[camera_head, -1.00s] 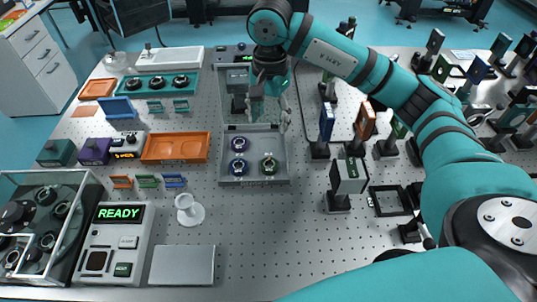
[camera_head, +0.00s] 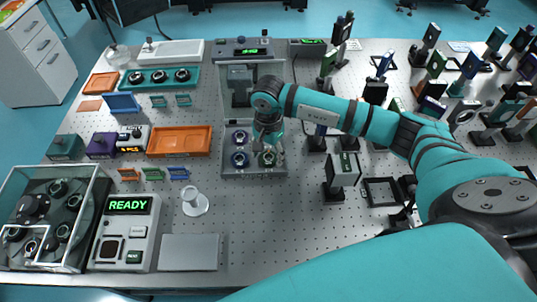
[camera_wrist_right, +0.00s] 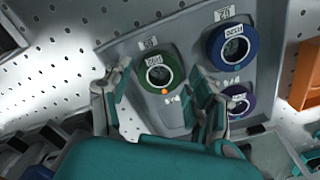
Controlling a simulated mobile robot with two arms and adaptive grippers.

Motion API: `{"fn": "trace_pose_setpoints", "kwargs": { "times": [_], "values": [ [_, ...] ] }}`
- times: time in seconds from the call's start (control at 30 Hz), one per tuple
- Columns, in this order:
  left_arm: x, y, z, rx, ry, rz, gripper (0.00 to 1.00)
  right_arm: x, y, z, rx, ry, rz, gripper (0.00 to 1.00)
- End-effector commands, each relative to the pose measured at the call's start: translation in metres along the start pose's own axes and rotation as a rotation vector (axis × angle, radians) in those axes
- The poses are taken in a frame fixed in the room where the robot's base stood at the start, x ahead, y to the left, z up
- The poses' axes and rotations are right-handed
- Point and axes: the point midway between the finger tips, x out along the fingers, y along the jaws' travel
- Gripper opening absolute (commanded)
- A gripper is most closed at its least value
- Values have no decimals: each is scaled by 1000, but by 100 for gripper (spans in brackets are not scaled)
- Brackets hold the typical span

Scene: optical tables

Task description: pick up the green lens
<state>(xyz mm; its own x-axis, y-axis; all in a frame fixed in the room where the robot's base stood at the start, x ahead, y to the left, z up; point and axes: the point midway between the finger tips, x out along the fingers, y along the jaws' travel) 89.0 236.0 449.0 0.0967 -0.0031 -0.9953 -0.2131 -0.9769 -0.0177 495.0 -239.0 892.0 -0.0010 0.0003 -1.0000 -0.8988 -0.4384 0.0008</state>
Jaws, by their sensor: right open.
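The green lens (camera_head: 268,159) sits in the front right of the grey case (camera_head: 255,174), partly hidden by my right gripper (camera_head: 268,147) in the head view. In the right wrist view the green lens (camera_wrist_right: 158,72) is a dark green ring with a label on top. My right gripper (camera_wrist_right: 160,97) is open there, with one finger on each side of the green lens and no clear contact. A blue lens (camera_wrist_right: 232,46) and a purple lens (camera_wrist_right: 240,101) lie to the right of it. My left gripper is not in view.
The case lid (camera_head: 239,75) stands raised behind the case. An orange tray (camera_head: 180,141) is to its left. A black post-mounted block (camera_head: 343,172) stands close to the right. The board right in front of the case is clear.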

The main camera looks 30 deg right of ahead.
Motion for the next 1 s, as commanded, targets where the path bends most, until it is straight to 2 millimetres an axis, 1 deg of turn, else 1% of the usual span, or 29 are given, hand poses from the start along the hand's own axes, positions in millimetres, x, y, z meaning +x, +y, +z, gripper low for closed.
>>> {"fn": "trace_pose_setpoints", "kwargs": {
  "times": [0.1, 0.3, 0.63, 0.67, 1.0],
  "values": [
    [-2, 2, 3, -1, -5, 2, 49, 7, 0, 0, -2, 0, 0, 59],
    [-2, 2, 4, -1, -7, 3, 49, 8, 0, 0, -2, 0, 0, 59],
    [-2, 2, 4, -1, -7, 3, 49, 8, 0, 0, -1, 1, -1, 16],
    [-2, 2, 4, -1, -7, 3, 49, 7, 0, 0, -1, 1, -1, 14],
    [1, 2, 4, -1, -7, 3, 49, 4, -1, 0, -1, 1, -3, 14]
  ]
}}
